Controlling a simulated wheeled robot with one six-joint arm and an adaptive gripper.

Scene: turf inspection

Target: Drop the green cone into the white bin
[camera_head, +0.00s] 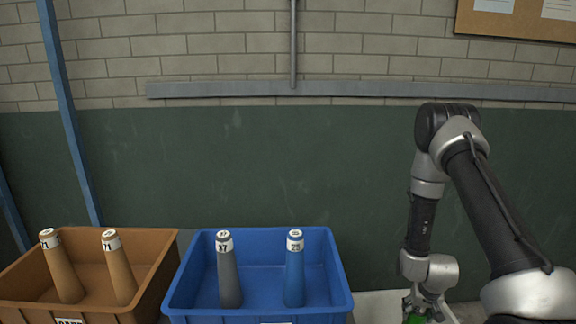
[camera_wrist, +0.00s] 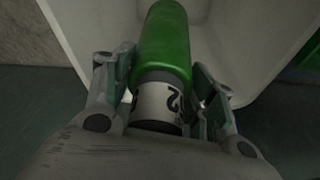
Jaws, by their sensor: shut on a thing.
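The green cone (camera_wrist: 164,45) is between the fingers of my gripper (camera_wrist: 168,103) in the wrist view. The gripper is shut on it near its dark neck and white numbered band. The cone's far end reaches over the inside of the white bin (camera_wrist: 228,38). In the head view, my gripper (camera_head: 428,305) is low at the right, over the white bin (camera_head: 378,306), with a bit of the green cone (camera_head: 416,316) showing at the bottom edge. Most of the bin is cut off there. I cannot tell whether the cone touches the bin.
A blue bin (camera_head: 338,290) holding a grey cone (camera_head: 229,272) and a blue cone (camera_head: 294,270) stands left of the white bin. A brown bin (camera_head: 160,275) with two tan cones stands farther left. A green object (camera_wrist: 305,62) shows at the right in the wrist view.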

